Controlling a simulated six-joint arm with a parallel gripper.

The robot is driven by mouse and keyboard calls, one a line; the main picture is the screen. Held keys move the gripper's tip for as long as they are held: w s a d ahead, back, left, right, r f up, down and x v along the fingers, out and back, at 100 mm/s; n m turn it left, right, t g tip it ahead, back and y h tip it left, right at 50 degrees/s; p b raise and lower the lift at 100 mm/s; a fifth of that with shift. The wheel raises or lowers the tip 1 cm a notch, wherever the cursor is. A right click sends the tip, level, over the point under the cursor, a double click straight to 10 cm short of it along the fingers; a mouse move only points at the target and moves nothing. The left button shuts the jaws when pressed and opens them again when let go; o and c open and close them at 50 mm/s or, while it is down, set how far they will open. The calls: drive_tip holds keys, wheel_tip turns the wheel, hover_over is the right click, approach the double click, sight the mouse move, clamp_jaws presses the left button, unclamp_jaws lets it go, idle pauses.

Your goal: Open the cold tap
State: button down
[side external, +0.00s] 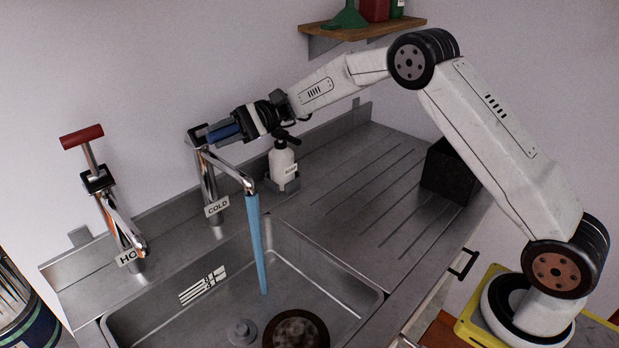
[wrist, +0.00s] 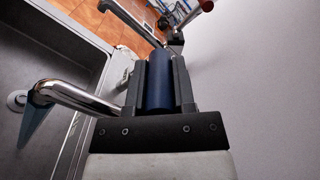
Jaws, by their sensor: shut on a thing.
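The cold tap (side external: 208,180) stands at the back of the sink with a "COLD" label on its body. Its blue lever handle (side external: 222,132) points toward my arm. My gripper (side external: 236,127) is shut on this handle. In the wrist view the blue handle (wrist: 159,85) lies between the two dark fingers of my gripper (wrist: 160,72). A blue stream of water (side external: 256,245) runs from the cold tap's spout (side external: 232,172) down into the sink. The chrome spout and stream also show at the left of the wrist view (wrist: 75,96).
The hot tap (side external: 108,205), with a red handle (side external: 82,136), stands to the left. A soap bottle (side external: 283,162) is close below my gripper. A dark box (side external: 450,172) stands on the drainer (side external: 350,190). A round brown object (side external: 296,330) lies in the sink (side external: 215,285).

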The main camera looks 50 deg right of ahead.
drive_tip(key=shift+f, duration=0.5)
drive_tip(key=shift+c, duration=2.2)
unclamp_jaws()
drive_tip(key=shift+r, duration=0.1)
drive_tip(key=shift+d, duration=0.2)
drive_tip(key=shift+d, duration=3.75)
